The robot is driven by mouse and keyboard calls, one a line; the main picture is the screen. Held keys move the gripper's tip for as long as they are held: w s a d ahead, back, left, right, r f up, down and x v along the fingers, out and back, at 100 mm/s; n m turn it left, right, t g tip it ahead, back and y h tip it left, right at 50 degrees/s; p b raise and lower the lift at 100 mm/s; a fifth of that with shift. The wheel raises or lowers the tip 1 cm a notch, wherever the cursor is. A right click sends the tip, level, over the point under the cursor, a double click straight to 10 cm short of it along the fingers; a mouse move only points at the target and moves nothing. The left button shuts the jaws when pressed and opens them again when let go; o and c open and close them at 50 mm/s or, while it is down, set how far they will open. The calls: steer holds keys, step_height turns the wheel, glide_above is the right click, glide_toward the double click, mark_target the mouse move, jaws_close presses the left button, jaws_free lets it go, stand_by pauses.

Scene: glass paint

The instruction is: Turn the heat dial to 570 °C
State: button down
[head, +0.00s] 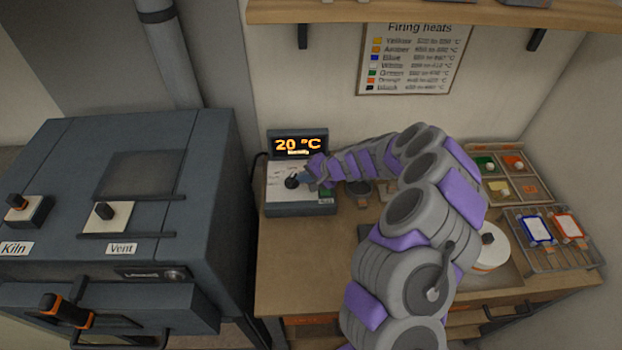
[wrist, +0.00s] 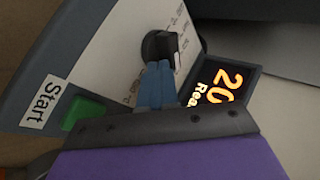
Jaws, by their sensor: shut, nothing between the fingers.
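The heat dial (wrist: 160,48) is a black knob with a pale pointer line on the light sloping face of the control box (head: 300,208). In the head view the dial (head: 291,182) sits left of my gripper. The box's display (head: 299,145) reads 20 °C with a small word below it that looks like "Ready". My gripper (head: 308,178) is shut, with its blue fingertips (wrist: 158,72) together right beside the dial's edge. I cannot tell whether they touch it. The scale marks around the dial are too blurred to read.
A green button (wrist: 85,113) labelled Start is on the same box. The dark kiln (head: 120,200) with its Vent knob stands at left. A firing heats chart (head: 410,60) hangs on the wall. Paint trays (head: 505,172) and a rack (head: 560,258) lie right of my arm.

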steer(key=shift+w+f+n+g+y+b, duration=0.1)
steer(key=shift+w+n+g+y+b, duration=0.2)
steer(key=shift+n+g+b, duration=0.55)
steer(key=n+b, duration=0.1)
steer(key=b, duration=0.1)
steer(key=w+n+g+b, duration=0.1)
steer(key=shift+d+f+n+g+b, duration=0.1)
steer(key=shift+f+n+g+b, duration=0.15)
steer(key=shift+b, duration=0.1)
steer(key=shift+w+r+n+g+y+b, duration=0.15)
steer(key=shift+w+n+g+y+b, duration=0.2)
steer(key=shift+n+g+b, duration=0.45)
steer(key=shift+w+a+r+n+g, duration=0.1)
steer(key=shift+w+a+n+g, duration=0.05)
steer(key=shift+n+g, duration=0.25)
steer(key=shift+w+a+r+n+g, duration=0.15)
steer(key=shift+n+g, duration=0.15)
steer(key=shift+n, duration=0.2)
steer(key=shift+w+a, duration=0.2)
steer(key=shift+w, duration=0.15)
steer(key=shift+w+a, duration=0.15)
steer(key=shift+a, duration=0.1)
